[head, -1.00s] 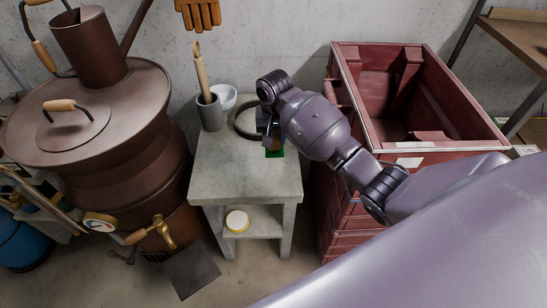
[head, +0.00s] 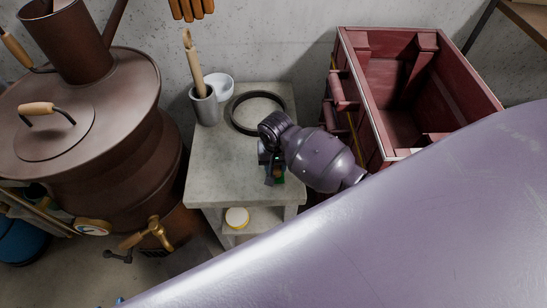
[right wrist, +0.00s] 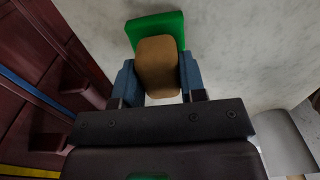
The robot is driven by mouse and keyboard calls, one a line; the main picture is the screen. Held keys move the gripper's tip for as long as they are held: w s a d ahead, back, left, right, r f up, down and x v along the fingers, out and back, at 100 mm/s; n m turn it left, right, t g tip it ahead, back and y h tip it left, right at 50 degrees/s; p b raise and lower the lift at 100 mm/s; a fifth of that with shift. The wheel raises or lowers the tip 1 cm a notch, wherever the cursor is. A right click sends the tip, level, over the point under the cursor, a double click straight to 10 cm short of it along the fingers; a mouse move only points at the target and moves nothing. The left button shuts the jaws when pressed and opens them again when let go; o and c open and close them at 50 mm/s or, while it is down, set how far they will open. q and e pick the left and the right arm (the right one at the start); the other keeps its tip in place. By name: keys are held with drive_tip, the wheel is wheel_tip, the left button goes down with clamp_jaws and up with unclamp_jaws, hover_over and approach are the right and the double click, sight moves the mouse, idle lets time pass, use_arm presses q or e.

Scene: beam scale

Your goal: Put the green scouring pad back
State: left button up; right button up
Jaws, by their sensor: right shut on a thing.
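The green scouring pad (right wrist: 155,28) shows in the right wrist view with a tan block (right wrist: 157,66) on its near side. My right gripper (right wrist: 157,78) has its two blue-grey fingers shut on the tan block, with the green part beyond the fingertips. In the head view my right gripper (head: 270,171) is over the front right part of the small grey table (head: 217,165). A little of the pad's green (head: 280,180) shows there beside the fingers; the rest is hidden. I cannot tell whether the pad touches the tabletop. My left gripper is not in view.
A black ring (head: 233,112) lies at the table's back, near a grey cup (head: 205,109) with a wooden stick and a white bowl (head: 220,87). A red crate (head: 383,125) stands right, a large brown still (head: 120,120) left. The table's front left is clear.

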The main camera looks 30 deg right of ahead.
drive_tip(key=shift+s+a+r, duration=0.1)
drive_tip(key=shift+s, duration=0.1)
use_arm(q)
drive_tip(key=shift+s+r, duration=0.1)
use_arm(e)
drive_tip(key=o, duration=0.8)
